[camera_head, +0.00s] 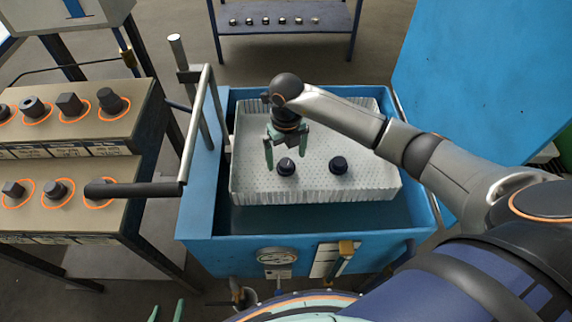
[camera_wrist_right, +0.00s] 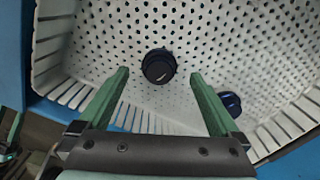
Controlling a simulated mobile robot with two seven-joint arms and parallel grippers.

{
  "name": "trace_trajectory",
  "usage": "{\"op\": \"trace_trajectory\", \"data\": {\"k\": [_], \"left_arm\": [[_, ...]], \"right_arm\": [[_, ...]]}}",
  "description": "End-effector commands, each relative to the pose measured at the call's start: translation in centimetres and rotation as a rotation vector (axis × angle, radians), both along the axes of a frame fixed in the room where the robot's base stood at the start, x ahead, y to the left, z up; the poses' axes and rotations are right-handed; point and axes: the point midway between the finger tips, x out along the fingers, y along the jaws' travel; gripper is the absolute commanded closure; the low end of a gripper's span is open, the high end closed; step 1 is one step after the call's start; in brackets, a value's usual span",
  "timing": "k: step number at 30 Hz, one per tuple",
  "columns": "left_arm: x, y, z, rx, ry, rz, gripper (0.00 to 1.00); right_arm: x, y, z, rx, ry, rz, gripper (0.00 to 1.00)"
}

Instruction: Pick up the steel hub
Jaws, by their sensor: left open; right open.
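Two dark round hub-like parts sit apart on the floor of a white perforated basket (camera_head: 365,187). The left hub (camera_head: 286,167) is beneath my right gripper (camera_head: 286,151). The right hub (camera_head: 338,166) stands a short way to its right. My right gripper is open and empty, with its green fingers pointing down. In the right wrist view, one hub (camera_wrist_right: 158,66) shows between the fingertips and the other hub (camera_wrist_right: 230,102) lies beside the right finger. I cannot tell which one the task means. My left gripper (camera_head: 166,309) is open and empty at the bottom edge, partly cut off.
The basket sits in a blue tank (camera_head: 205,222) with a raised lid (camera_head: 490,80) at right and a handle rail (camera_head: 195,125) at left. A stepped rack (camera_head: 75,140) at left holds several dark parts. A low shelf (camera_head: 285,30) stands behind.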

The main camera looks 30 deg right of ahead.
Motion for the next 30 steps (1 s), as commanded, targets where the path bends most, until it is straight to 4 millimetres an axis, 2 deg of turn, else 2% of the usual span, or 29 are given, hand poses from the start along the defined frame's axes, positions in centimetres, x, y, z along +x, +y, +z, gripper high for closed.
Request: {"op": "trace_trajectory", "data": {"k": [3,6,15,30], "left_arm": [[0.0,0.0,0.3,0.000,0.000,0.000,0.43],[0.0,0.0,0.3,0.000,0.000,0.000,0.43],[0.0,0.0,0.3,0.001,0.000,-0.001,0.43],[0.0,0.0,0.3,0.001,0.000,-0.001,0.43]], "right_arm": [[-0.2,0.2,-1.9,0.001,0.005,-0.001,0.01],[-0.2,0.1,-2.9,0.000,0.002,-0.001,0.01],[-0.1,0.1,-3.3,0.000,0.000,0.001,0.02],[-0.1,0.1,-3.3,0.000,0.000,0.001,0.59]]}}
